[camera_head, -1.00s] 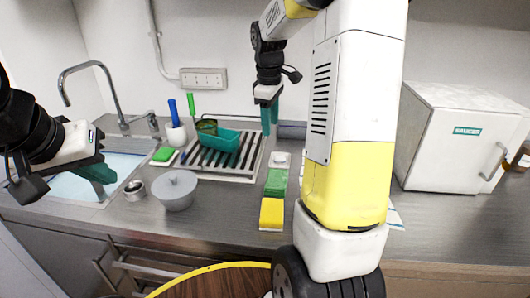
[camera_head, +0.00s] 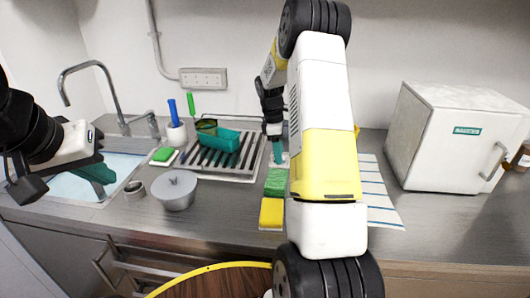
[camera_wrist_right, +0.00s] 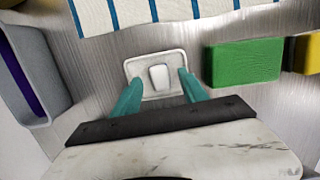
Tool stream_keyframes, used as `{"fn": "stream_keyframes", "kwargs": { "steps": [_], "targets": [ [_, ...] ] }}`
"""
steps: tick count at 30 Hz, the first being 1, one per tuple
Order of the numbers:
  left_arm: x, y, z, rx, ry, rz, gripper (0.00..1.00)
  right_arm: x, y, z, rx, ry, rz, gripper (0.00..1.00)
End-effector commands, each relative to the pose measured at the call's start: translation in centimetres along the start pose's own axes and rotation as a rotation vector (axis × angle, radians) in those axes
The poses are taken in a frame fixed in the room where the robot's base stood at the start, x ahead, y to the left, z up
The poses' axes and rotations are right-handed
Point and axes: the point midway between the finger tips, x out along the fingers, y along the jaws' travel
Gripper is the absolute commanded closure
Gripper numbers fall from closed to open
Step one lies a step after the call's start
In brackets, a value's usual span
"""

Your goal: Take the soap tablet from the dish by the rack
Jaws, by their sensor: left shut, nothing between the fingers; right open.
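The white soap tablet (camera_wrist_right: 159,77) lies in a small pale square dish (camera_wrist_right: 140,67) in the right wrist view. In the head view the dish is mostly hidden behind my right gripper (camera_head: 277,150), beside the rack (camera_head: 252,160). My right gripper's teal fingers also show in the right wrist view (camera_wrist_right: 160,78). They are open, one on each side of the tablet, over the dish. I cannot tell whether they touch it. My left gripper (camera_head: 98,173) is shut and empty over the sink.
A green sponge (camera_head: 276,182) and a yellow sponge (camera_head: 271,212) lie in front of the dish. A striped cloth (camera_head: 377,190) lies to the right. A grey lidded pot (camera_head: 174,190) stands left of the rack. A white freezer box (camera_head: 455,135) stands at right.

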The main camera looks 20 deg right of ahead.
Motion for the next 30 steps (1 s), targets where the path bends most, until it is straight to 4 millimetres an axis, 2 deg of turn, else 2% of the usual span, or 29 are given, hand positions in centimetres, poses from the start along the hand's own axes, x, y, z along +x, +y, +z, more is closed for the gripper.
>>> {"fn": "stream_keyframes", "kwargs": {
  "steps": [3,10,15,18,30],
  "targets": [
    [0.0,0.0,0.0,0.0,0.0,0.0,1.0,0.85,0.01,0.01,0.001,0.0,0.001,0.49],
    [0.0,0.0,0.0,0.0,0.0,0.0,1.0,0.92,0.02,0.01,0.001,0.001,0.001,0.51],
    [0.0,0.0,0.0,0.0,0.0,0.0,1.0,0.9,0.02,0.01,0.001,0.001,0.001,0.84],
    [0.0,0.0,0.0,0.0,0.0,0.0,1.0,0.89,0.02,0.0,0.001,0.001,0.002,1.0],
    [0.0,0.0,0.0,0.0,0.0,0.0,1.0,0.42,0.05,0.07,0.001,0.001,0.003,1.0]
  ]
}}
